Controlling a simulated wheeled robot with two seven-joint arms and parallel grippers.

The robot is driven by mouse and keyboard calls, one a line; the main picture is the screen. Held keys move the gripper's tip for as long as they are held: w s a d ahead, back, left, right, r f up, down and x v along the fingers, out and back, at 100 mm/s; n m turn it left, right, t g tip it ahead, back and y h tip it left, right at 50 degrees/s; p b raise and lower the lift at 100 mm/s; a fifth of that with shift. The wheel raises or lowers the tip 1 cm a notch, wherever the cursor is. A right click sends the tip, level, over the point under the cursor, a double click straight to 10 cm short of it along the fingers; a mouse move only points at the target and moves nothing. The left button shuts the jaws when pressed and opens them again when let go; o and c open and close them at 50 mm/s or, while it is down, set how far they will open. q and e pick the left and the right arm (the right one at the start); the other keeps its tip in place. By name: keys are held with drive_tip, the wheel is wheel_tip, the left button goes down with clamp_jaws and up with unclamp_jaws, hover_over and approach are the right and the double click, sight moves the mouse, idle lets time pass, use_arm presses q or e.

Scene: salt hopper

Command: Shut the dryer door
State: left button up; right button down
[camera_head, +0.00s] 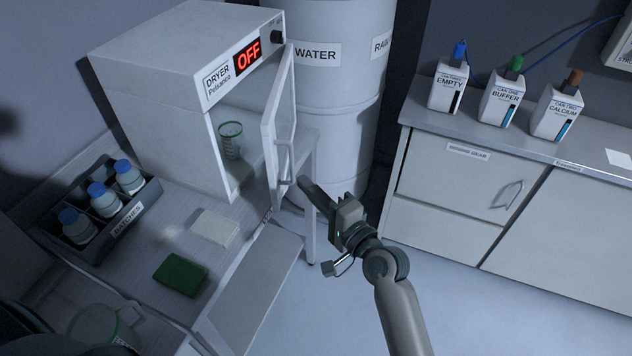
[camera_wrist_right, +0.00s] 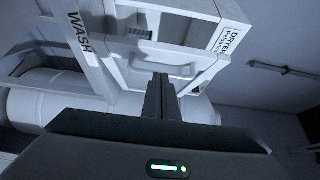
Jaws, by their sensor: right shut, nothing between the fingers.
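The dryer (camera_head: 180,65) is a white box on the bench at the back left, with a red OFF display. Its door (camera_head: 279,125) is hinged at the right side and stands open toward me. A cup with a green rim (camera_head: 231,138) stands inside. My right gripper (camera_head: 308,187) is shut and empty, its fingertips close to the door's lower handle; I cannot tell whether they touch. In the right wrist view the shut fingers (camera_wrist_right: 160,85) point toward the dryer (camera_wrist_right: 165,55), which appears tilted. My left gripper is not in view.
A batch rack (camera_head: 125,222) with blue-capped bottles, a white pad (camera_head: 214,228) and a green sponge (camera_head: 181,274) lie on the bench. A white WATER drum (camera_head: 330,120) stands behind the door. A counter (camera_head: 480,137) with several cans is at right.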

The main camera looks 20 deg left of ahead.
drive_tip(key=s+a+b, duration=0.1)
drive_tip(key=s, duration=0.5)
drive_tip(key=shift+s+a, duration=0.15)
drive_tip(key=shift+a, duration=0.25)
